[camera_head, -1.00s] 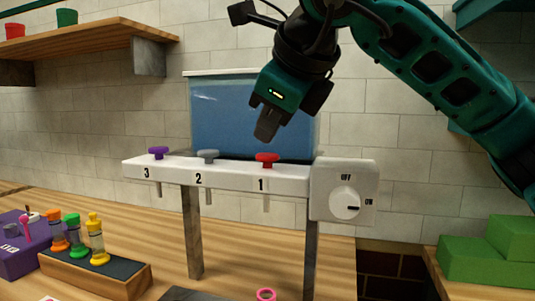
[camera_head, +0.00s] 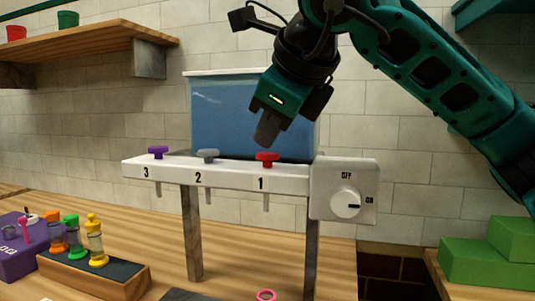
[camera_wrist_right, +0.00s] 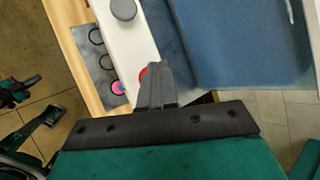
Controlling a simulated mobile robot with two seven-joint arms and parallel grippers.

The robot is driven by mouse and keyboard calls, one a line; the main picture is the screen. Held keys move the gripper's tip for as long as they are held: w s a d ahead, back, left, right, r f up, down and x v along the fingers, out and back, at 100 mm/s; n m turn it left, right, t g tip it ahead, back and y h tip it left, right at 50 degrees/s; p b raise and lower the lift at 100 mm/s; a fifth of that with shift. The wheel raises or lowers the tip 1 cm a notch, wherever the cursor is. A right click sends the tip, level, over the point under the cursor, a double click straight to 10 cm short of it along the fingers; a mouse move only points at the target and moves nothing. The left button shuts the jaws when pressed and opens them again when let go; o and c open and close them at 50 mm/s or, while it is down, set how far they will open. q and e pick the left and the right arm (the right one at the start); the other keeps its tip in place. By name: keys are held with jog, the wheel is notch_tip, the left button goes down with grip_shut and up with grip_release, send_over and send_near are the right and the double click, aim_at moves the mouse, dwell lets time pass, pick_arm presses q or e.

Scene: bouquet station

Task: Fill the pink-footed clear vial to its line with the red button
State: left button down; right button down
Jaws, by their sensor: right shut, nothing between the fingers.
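The red button (camera_head: 267,157) sits on the white dispenser bar above the number 1. My right gripper (camera_head: 265,141) is shut and empty, with its fingertips just above the button. In the right wrist view the shut fingers (camera_wrist_right: 155,95) partly cover the red button (camera_wrist_right: 143,75); whether they touch it I cannot tell. The pink ring of the vial (camera_head: 266,295) shows at the bottom edge of the head view, below outlet 1. In the wrist view the pink-ringed vial (camera_wrist_right: 118,87) is on the grey plate. Its line and liquid level are not visible.
The bar also carries a purple button (camera_head: 158,152) and a grey button (camera_head: 208,155). A knob (camera_head: 345,203) on its right end has its mark toward ON. A blue tank (camera_head: 225,115) stands behind. Several vials stand in a wooden rack (camera_head: 95,277) at left.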

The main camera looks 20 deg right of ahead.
aim_at(269, 155)
jog(key=shift+f+b, duration=0.6)
jog(key=shift+f, duration=0.05)
dwell(0.3)
jog(key=shift+r, duration=0.1)
jog(key=shift+r+p, duration=0.8)
jog(key=shift+r, duration=0.2)
notch_tip(269, 155, up, 5)
jog(key=p, duration=0.4)
dwell(1.5)
